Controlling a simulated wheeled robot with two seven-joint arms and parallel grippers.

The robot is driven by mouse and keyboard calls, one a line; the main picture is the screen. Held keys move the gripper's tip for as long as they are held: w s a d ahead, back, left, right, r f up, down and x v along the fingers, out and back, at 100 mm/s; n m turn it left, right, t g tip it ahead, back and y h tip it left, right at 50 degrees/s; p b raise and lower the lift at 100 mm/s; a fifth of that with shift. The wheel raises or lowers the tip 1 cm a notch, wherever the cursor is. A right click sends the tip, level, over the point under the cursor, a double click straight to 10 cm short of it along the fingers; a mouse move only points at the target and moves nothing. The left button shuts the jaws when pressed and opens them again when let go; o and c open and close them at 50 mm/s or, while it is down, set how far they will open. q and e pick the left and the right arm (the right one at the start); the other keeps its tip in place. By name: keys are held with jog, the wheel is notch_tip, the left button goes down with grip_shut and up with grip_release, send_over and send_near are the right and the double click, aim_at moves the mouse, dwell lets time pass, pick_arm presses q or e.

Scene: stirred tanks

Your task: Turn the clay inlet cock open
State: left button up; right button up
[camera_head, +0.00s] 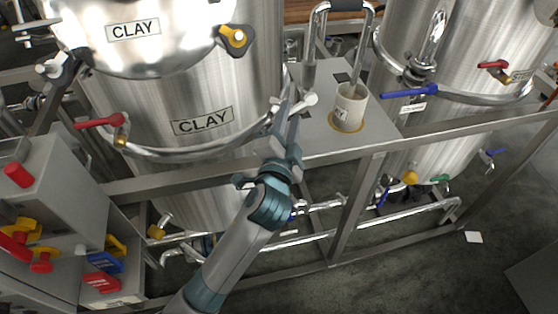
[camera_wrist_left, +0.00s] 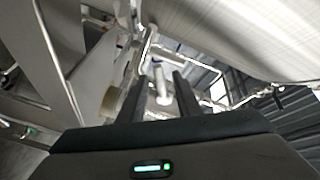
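The clay tank (camera_head: 180,90) is the large steel vessel at the left with two CLAY labels. A red lever (camera_head: 100,122) sits on a valve at its left side. A white-tipped handle (camera_head: 310,99) sits at its right side. No label shows which of these is the inlet cock. My left gripper (camera_head: 289,108) is beside the white-tipped handle, in front of the tank's right side. In the left wrist view its two fingers (camera_wrist_left: 157,96) stand apart, with a white rod-like part (camera_wrist_left: 160,84) seen between them; contact cannot be told. My right gripper is not in view.
A grey shelf (camera_head: 385,130) carries a white beaker (camera_head: 349,106) right of my gripper. A steel frame rail (camera_head: 470,130) runs in front of the tanks. A second tank with a blue lever (camera_head: 410,92) stands at the right. Control boxes (camera_head: 50,190) stand at the left.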

pick_arm(q)
jog(key=s+a+b, duration=0.1)
jog(key=s+b, duration=0.2)
jog(key=s, duration=1.1)
jog(key=shift+s+a+f+b, duration=0.2)
jog(key=shift+s+a+b, duration=0.1)
jog(key=shift+a, duration=0.1)
